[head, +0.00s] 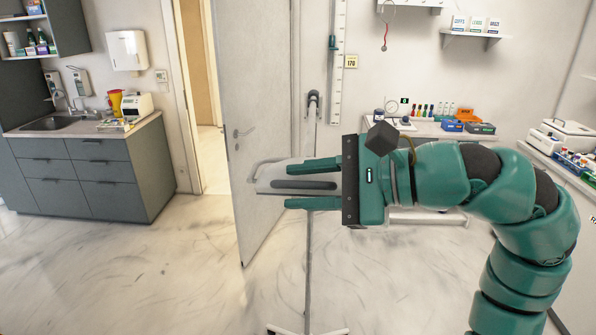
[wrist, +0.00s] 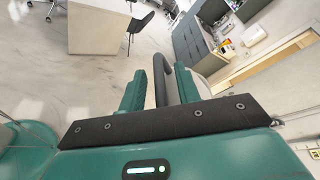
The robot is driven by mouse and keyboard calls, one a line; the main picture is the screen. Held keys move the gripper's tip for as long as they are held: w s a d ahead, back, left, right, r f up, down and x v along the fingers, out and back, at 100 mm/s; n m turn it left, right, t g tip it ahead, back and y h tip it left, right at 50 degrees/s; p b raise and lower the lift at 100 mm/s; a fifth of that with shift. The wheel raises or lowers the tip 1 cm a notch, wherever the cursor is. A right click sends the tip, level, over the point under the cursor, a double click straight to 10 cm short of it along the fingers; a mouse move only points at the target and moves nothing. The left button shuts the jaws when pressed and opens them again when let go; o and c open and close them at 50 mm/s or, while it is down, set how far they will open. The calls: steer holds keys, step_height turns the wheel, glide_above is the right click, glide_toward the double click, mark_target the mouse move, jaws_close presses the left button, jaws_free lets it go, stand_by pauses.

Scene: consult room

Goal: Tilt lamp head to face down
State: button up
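The lamp stands on a thin upright pole (head: 309,250) in the middle of the head view. Its pale lamp head (head: 265,180) is at the fingertips of my gripper (head: 288,184), partly hidden behind the fingers. A dark bar, apparently the lamp's handle (head: 303,185), lies between the two fingers. In the wrist view the curved dark handle (wrist: 161,72) runs between the fingers, with a gap showing on both sides. My gripper is open around it. The lamp head's exact tilt is hard to tell.
A half-open door (head: 262,100) stands behind the lamp. A grey sink cabinet (head: 90,175) is at the left. A side table with bottles and boxes (head: 455,126) is behind my arm, and another counter is at the right. The floor at the left front is clear.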

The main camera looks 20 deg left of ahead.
steer(key=shift+a+f, duration=0.15)
steer(key=shift+a, duration=0.5)
jaws_close()
steer(key=shift+f, duration=0.1)
